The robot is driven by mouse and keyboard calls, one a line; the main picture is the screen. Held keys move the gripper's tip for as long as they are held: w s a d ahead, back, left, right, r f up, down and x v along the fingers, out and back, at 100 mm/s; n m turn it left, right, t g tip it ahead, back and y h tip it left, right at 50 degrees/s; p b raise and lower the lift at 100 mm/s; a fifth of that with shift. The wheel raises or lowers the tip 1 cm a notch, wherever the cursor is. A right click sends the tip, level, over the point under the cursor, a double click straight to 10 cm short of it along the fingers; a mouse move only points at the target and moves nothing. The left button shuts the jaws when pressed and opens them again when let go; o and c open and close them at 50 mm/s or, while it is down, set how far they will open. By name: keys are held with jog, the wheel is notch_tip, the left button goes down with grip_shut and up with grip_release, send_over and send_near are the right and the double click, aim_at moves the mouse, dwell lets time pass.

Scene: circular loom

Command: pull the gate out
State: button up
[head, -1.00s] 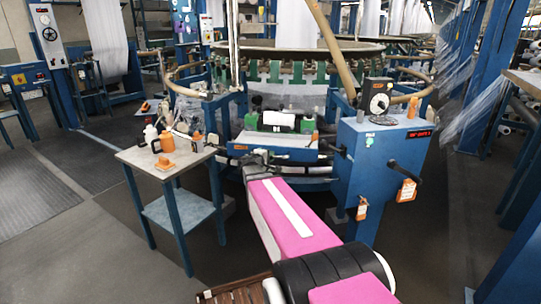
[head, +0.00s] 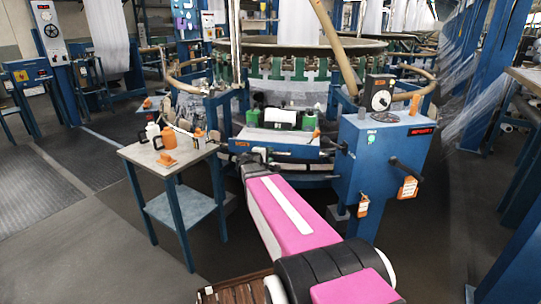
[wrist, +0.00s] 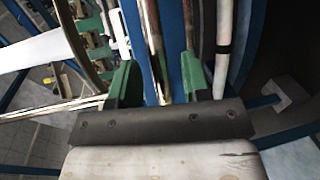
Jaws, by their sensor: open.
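A blue panel with an orange label (head: 290,141), which looks like the gate, sits low at the front of the loom ring (head: 300,48) in the head view. A white roll between green blocks (head: 281,117) lies along its top. My gripper (head: 246,158) is near the panel's lower left end, partly hidden by my pink arm. In the wrist view my gripper (wrist: 157,82) is open, with two green fingers apart. A blue bar (wrist: 173,40) and metal rods run up between and beyond the fingers. I cannot tell whether the fingers touch them.
A small table (head: 168,153) with bottles and an orange item stands to the left. A blue cabinet (head: 375,150) with a dial, a black handle and orange tags stands close on the right. Curved tan pipes rise beside the ring.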

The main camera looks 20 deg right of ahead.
jog(key=v, duration=0.9)
jog(key=shift+s, duration=0.1)
jog(key=s+f+m+g+y, duration=0.55)
jog(key=s+f, duration=0.35)
jog(key=f, duration=0.3)
jog(key=s+a+f+m+g+y, duration=0.3)
jog(key=s+a+f+g+y, duration=0.1)
jog(key=s+a+y, duration=0.3)
jog(key=shift+s+a+f, duration=0.35)
jog(key=shift+a+f, duration=0.45)
jog(key=shift+a, duration=0.1)
dwell(0.6)
